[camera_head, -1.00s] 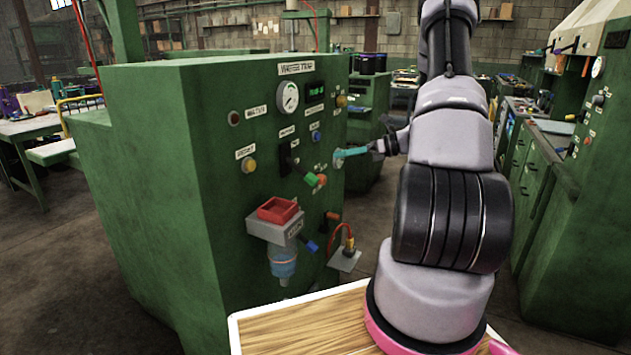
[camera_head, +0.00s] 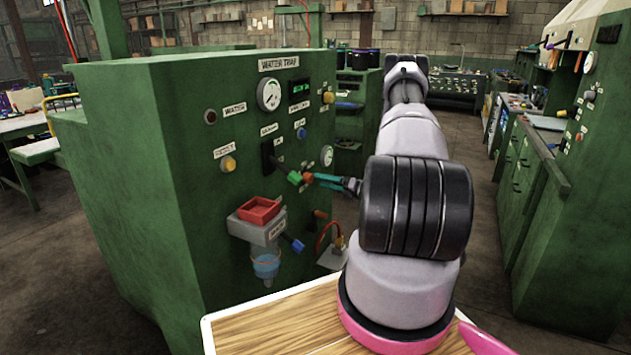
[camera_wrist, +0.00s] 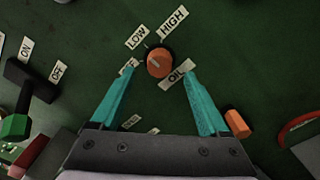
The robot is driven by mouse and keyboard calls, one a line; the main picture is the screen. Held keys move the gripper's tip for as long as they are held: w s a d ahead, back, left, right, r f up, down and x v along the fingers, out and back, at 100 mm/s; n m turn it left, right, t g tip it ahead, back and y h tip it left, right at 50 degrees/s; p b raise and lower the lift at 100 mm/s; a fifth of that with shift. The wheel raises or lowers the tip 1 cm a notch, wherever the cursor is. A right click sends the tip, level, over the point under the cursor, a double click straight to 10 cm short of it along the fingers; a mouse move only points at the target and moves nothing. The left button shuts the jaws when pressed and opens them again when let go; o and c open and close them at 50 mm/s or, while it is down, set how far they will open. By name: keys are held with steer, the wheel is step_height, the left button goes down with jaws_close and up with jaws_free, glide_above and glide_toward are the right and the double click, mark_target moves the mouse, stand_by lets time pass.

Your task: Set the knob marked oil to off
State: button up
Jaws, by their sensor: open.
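The oil knob (camera_wrist: 160,62) is round and orange with a pale mark on its face. Labels LOW, HIGH and OIL (camera_wrist: 177,75) stand around it; a label at its left is partly hidden by a finger. My gripper (camera_wrist: 158,76) is open, its teal fingers to the left and right of the knob. The fingertips reach about level with its lower part in the wrist view; I cannot tell whether they touch it. In the head view, my gripper (camera_head: 314,178) is at the green panel, where a little orange shows by the fingertips (camera_head: 307,177).
A black lever with a green end (camera_wrist: 15,126), labelled ON and OFF, lies left of the fingers. An orange part (camera_wrist: 238,123) sits close to the right finger. A red-topped box (camera_head: 257,224) juts from the panel below left.

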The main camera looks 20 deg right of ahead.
mark_target(312, 179)
steer(key=shift+x, duration=1.85)
jaws_close()
steer(key=shift+n, duration=0.3)
steer(key=n, duration=0.4)
steer(key=shift+n, duration=2.7)
steer(key=shift+f, duration=0.1)
